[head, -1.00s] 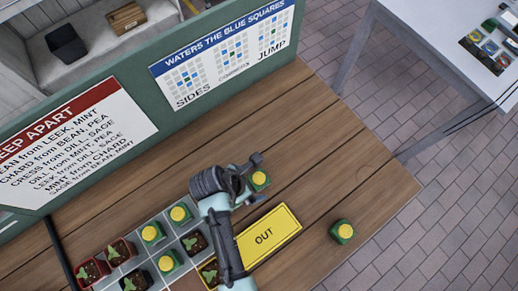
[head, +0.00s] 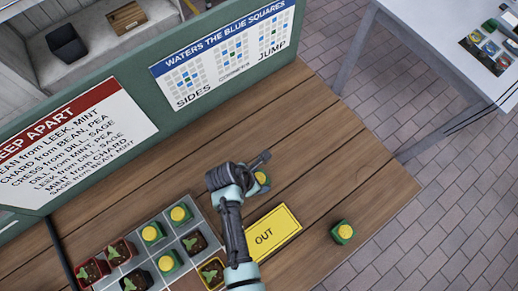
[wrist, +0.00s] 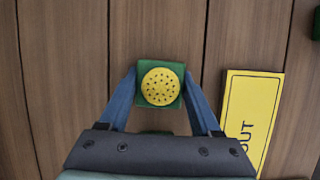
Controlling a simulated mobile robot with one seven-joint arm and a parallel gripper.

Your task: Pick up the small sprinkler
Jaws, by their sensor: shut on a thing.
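A small sprinkler (head: 263,179), a green block with a yellow round top, is near the middle of the wooden table, beyond the yellow OUT card (head: 273,233). My gripper (head: 258,172) is at it and partly covers it in the head view. In the wrist view, the dotted yellow top of the sprinkler (wrist: 161,86) sits between the two blue fingers of my gripper (wrist: 160,82), which press on its left and right sides. I cannot tell whether it still touches the table.
A similar yellow-topped block (head: 342,232) stands alone to the right of the card. A tray (head: 203,216) at lower left holds more yellow-topped blocks and plant pots. A green board with signs (head: 225,52) rises along the back. Bare planks (head: 330,140) lie to the right.

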